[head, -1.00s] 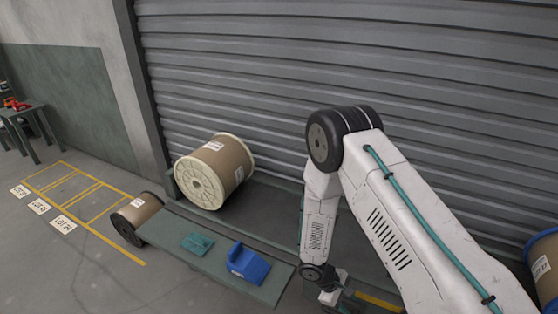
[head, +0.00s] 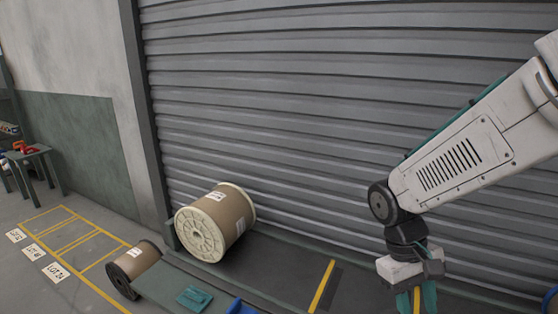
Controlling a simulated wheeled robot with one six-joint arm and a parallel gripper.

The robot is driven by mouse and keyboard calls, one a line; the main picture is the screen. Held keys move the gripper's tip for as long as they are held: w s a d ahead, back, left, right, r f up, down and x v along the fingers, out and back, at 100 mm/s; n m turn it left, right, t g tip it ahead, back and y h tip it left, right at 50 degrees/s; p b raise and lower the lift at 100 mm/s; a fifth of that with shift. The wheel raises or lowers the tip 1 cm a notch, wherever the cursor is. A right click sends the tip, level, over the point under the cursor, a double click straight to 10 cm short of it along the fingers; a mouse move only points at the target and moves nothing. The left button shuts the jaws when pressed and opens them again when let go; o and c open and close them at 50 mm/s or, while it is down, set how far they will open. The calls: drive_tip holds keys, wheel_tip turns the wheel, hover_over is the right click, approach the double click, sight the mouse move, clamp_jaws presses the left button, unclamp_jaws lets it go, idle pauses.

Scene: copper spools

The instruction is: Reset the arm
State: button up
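My arm reaches in from the right edge of the head view, and its wrist hangs downward at the lower right. My gripper (head: 416,299) points down near the bottom edge, in front of the grey shutter and the dark floor strip. Teal fingers show on both sides of a yellow line behind them, with a gap between them. The fingertips are close to the bottom edge or cut by it. I see nothing held between them.
A large cream-flanged copper spool (head: 215,222) stands by the shutter (head: 330,130). A smaller dark-flanged spool (head: 134,268) is left of the green bench (head: 170,285), which bears a teal item (head: 194,298) and a blue item (head: 240,306). Yellow-marked lots lie left. A blue-flanged spool (head: 551,300) is at lower right.

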drive_tip(key=s+d+r+m+t+y, duration=0.1)
drive_tip(key=s+r+t, duration=0.4)
drive_tip(key=s+r, duration=0.5)
wheel_tip(320, 180, up, 2)
drive_tip(key=shift+s+r+m+y, duration=0.2)
drive_tip(key=shift+r+m+y, duration=0.05)
drive_tip(key=shift+m+y, duration=0.65)
drive_tip(key=shift+d, duration=0.15)
